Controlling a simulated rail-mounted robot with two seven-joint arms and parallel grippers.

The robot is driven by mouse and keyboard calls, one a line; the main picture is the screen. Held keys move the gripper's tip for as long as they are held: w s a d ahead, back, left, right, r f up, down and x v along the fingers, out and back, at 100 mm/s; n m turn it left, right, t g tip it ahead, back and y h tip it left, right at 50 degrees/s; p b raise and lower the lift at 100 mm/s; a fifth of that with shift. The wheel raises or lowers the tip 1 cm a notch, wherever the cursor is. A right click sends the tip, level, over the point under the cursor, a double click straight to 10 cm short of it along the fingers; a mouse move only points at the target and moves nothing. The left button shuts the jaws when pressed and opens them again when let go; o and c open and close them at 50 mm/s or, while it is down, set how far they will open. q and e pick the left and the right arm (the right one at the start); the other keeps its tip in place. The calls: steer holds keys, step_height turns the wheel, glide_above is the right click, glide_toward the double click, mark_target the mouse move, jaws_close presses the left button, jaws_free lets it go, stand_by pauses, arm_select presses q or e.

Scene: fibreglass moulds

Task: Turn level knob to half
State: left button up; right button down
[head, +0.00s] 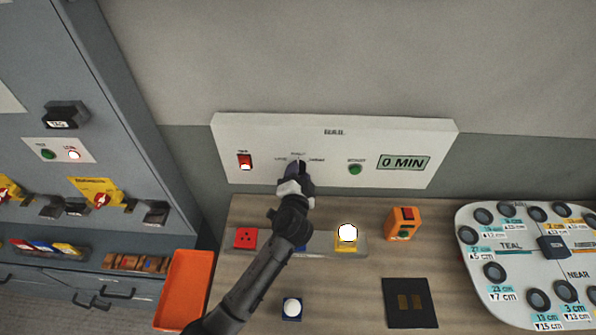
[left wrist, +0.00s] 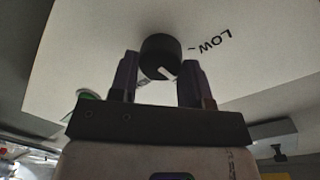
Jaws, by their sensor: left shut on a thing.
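The level knob (left wrist: 160,54) is a black round knob with a white pointer mark, on a white panel (head: 430,145). In the left wrist view a "LOW" label with a tick sits to its right, and the pointer mark shows at its lower right edge. My left gripper (left wrist: 160,82) has one purple finger on each side of the knob and is shut on it. In the head view my left gripper (head: 298,172) reaches the panel and hides most of the knob; the small labels around it are hard to read. My right gripper is not in view.
The panel also has a red lit switch (head: 245,162), a green button (head: 355,169) and a "0 MIN" display (head: 403,162).

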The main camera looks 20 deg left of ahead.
arm_select(q)
steer(key=shift+m, duration=0.4)
steer(key=o, duration=0.9)
steer(key=shift+b+v, duration=0.45)
steer(key=shift+v, duration=6.45)
steer(key=shift+d+r, duration=0.1)
steer(key=shift+r, duration=0.05)
